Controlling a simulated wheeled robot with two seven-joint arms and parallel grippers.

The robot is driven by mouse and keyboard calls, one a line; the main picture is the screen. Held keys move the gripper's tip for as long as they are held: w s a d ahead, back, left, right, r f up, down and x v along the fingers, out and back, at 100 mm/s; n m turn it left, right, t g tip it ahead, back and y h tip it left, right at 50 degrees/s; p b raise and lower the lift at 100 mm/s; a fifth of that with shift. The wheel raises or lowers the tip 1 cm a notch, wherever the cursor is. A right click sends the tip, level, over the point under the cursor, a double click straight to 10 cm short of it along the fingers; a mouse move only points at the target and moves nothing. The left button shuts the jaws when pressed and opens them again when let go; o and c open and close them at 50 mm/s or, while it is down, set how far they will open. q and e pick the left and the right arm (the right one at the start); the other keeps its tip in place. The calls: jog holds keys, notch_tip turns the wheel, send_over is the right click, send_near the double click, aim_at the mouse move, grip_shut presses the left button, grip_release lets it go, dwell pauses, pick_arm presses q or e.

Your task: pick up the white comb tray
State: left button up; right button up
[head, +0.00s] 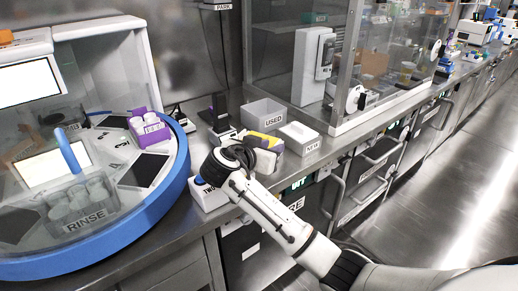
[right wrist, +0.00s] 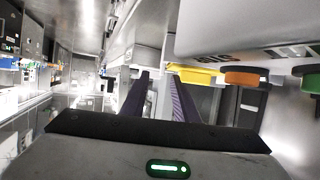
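A white box labelled NEW (head: 299,137) stands on the steel bench in the head view, with a pale flat top. I cannot tell whether that top is the white comb tray; no comb shape is clear. My right gripper (head: 267,150) is just left of this box, over the front of the bench. In the right wrist view its two dark fingers (right wrist: 162,105) stand apart with nothing seen between them. A yellow thing (head: 262,139) shows behind the gripper; I cannot tell if they touch. My left gripper is not in view.
A grey bin labelled USED (head: 263,114) stands behind the yellow thing. A blue-rimmed round machine (head: 178,190) holds a RINSE container (head: 88,205) and a purple rack (head: 150,131) at left. A glass enclosure (head: 345,119) bounds the right. The aisle floor is clear.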

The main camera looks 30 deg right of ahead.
aim_at(277, 144)
jog(key=x, duration=0.3)
jog(key=shift+w+d, duration=0.1)
jog(key=shift+w, duration=0.05)
jog(key=shift+c, duration=0.4)
jog(key=shift+f, duration=0.1)
grip_shut()
